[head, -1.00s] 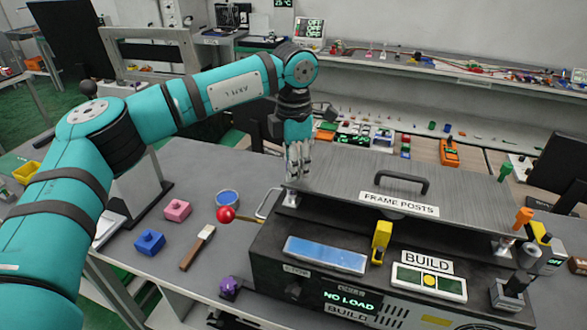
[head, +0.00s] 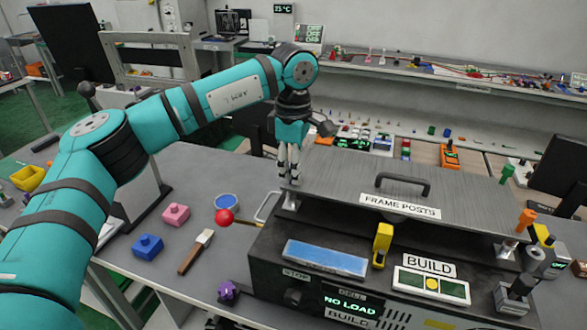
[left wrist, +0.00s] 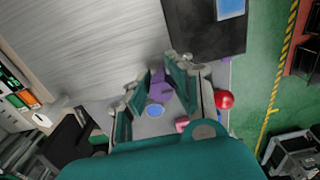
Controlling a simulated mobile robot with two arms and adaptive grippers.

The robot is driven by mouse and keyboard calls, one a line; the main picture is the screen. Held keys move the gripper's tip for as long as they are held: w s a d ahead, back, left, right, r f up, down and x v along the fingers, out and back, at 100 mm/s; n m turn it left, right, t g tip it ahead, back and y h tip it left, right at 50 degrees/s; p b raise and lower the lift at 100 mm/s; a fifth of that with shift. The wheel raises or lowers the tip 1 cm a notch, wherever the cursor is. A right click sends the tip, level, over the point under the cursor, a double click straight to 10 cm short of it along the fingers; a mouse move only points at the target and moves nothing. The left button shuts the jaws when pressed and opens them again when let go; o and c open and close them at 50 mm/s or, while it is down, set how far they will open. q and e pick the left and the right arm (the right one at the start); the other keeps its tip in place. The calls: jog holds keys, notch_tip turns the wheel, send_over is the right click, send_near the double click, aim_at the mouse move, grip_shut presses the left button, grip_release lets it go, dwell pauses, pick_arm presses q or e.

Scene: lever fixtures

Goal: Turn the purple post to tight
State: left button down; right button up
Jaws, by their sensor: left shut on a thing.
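The purple post (left wrist: 159,90) shows in the left wrist view between the fingers of my left gripper (left wrist: 160,98). In the head view the left gripper (head: 288,178) points down at the left back corner of the grey plate labelled FRAME POSTS (head: 345,180), and its fingers hide the post there. The gripper is shut on the post. The post's angle and any mark for tight cannot be made out. My right gripper is not in view.
A red ball lever (head: 224,216) and a blue round dish (head: 228,200) are left of the plate. A pink block (head: 176,212), a blue block (head: 148,245) and a brush (head: 196,251) lie on the table. A black handle (head: 402,181) rises from the plate.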

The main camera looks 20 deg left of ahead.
pick_arm(q)
jog(key=shift+r, duration=0.15)
dwell(0.3)
jog(key=c, duration=1.2)
grip_release()
jog(key=shift+o, duration=0.3)
notch_tip(320, 180, up, 12)
